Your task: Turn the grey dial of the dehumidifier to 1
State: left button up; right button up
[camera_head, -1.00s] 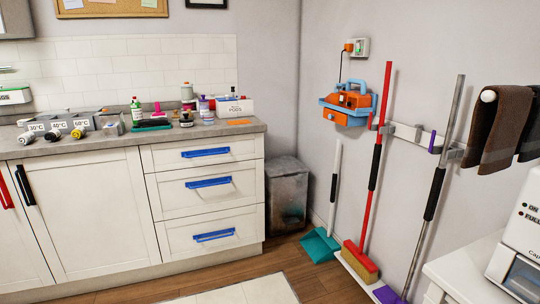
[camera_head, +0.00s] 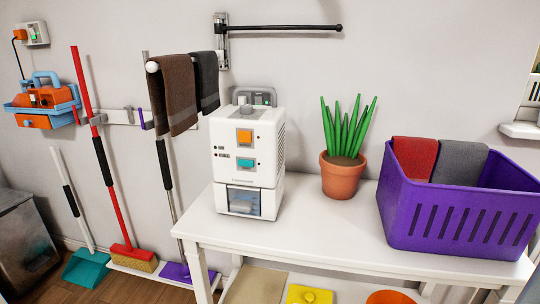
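The dehumidifier (camera_head: 250,165) is a white box standing on a white table. Its front has an orange button, a teal button, small indicator marks and a clear window low down. A small grey dial (camera_head: 246,109) sits on its top; its setting is too small to read. Neither of my grippers is in view.
The white table (camera_head: 310,226) also holds a potted plant (camera_head: 342,175) and a purple basket (camera_head: 455,215) with red and grey cloths. Brown and dark towels (camera_head: 174,98) hang behind, left of the dehumidifier. Brooms (camera_head: 103,165) lean at the left. The tabletop before the dehumidifier is clear.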

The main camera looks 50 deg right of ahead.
aim_at(245, 109)
jog(key=z, duration=1.45)
jog(key=i+u, duration=0.15)
jog(key=u, duration=0.2)
